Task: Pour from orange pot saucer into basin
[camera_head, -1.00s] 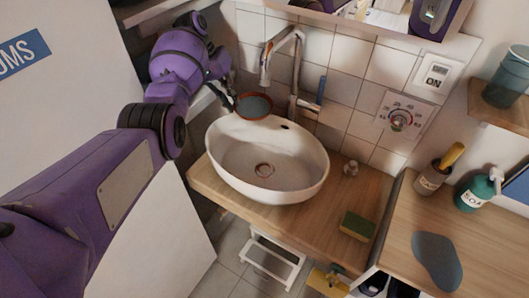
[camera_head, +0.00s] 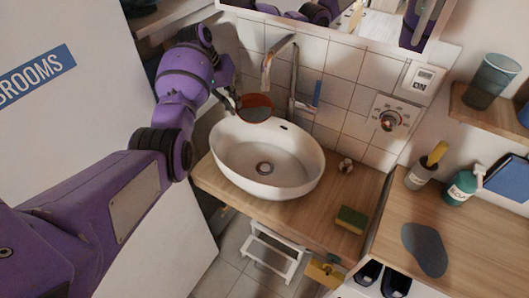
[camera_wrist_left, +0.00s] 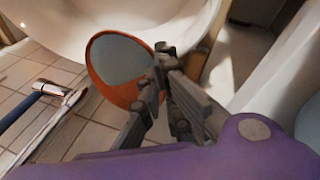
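The orange pot saucer (camera_head: 256,108) is at the back left rim of the white basin (camera_head: 262,185), below the tap. It is tilted, and a grey-blue surface, which looks like liquid, covers part of its inside. The saucer also shows in the left wrist view (camera_wrist_left: 101,84), with its orange inner wall bare on one side. My left gripper (camera_head: 233,98) is shut on the saucer's edge; its fingers meet the rim in the wrist view (camera_wrist_left: 161,62). The basin looks empty around its drain. My right gripper is not in view.
The tap (camera_head: 292,75) rises close behind the saucer. A sponge (camera_head: 351,219) and a small knob-like item (camera_head: 346,166) are on the wooden counter (camera_head: 300,222). A soap bottle (camera_head: 461,187) and brush cup (camera_head: 419,177) stand at right. A white stool (camera_head: 270,255) is below.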

